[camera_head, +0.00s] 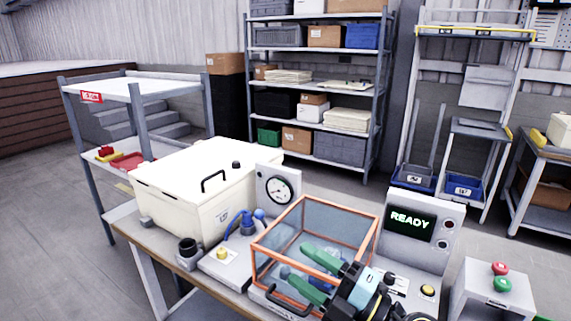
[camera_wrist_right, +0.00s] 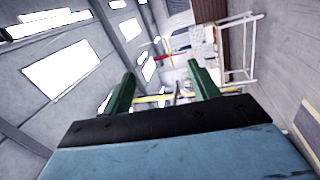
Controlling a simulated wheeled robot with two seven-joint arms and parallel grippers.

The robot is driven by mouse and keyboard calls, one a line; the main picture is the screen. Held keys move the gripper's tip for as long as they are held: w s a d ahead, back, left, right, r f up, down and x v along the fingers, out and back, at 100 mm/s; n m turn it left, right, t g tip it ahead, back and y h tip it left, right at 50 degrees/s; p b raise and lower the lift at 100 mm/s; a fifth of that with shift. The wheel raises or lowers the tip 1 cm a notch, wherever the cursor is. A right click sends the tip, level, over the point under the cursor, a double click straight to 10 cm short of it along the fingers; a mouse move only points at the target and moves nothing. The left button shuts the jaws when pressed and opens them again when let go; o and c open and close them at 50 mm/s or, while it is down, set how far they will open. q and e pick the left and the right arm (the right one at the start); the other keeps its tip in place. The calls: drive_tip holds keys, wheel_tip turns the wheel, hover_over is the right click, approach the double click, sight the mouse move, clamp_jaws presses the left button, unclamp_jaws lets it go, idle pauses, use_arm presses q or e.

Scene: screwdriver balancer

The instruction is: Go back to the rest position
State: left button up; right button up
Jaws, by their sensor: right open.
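My right gripper (camera_head: 312,269) has two green fingers and shows in front of the clear box with orange edges (camera_head: 301,222) on the bench. Its fingers are apart with nothing between them. In the right wrist view the two green fingers (camera_wrist_right: 162,88) also stand apart and empty, against a tilted view of the room. My left gripper is not in view. The right gripper and its dark wrist cover part of the clear box and the bench front.
A cream lidded box (camera_head: 190,205), a round gauge (camera_head: 278,190) and a screen reading READY (camera_head: 410,222) crowd the bench. A box with red and green buttons (camera_head: 497,290) is at the right. A trolley with a red label (camera_head: 125,90) stands left. Open floor lies at the far left.

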drive_tip(key=w+d+m+t+h, duration=0.1)
drive_tip(key=d+m+t+h, duration=0.55)
drive_tip(key=m, duration=0.35)
drive_tip(key=s+d+f+m+g+h, duration=0.5)
drive_tip(key=d+f+m+h, duration=0.6)
drive_tip(key=m, duration=0.2)
drive_tip(key=s+f+m+g, duration=0.1)
drive_tip(key=s+f+g, duration=0.45)
drive_tip(key=s, duration=0.45)
drive_tip(key=s+f+m+g, duration=0.1)
drive_tip(key=s+f+g, duration=0.4)
drive_tip(key=s, duration=0.5)
wheel_tip(320, 180, down, 24)
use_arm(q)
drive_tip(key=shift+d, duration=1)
use_arm(e)
drive_tip(key=s+d+f+g, duration=0.1)
drive_tip(key=s+d+f, duration=0.2)
drive_tip(key=s+f, duration=1.2)
drive_tip(key=s, duration=0.2)
drive_tip(key=shift+s+d+f+g+y, duration=0.2)
drive_tip(key=shift+s+f+g+y, duration=0.1)
drive_tip(key=shift+g+y, duration=0.1)
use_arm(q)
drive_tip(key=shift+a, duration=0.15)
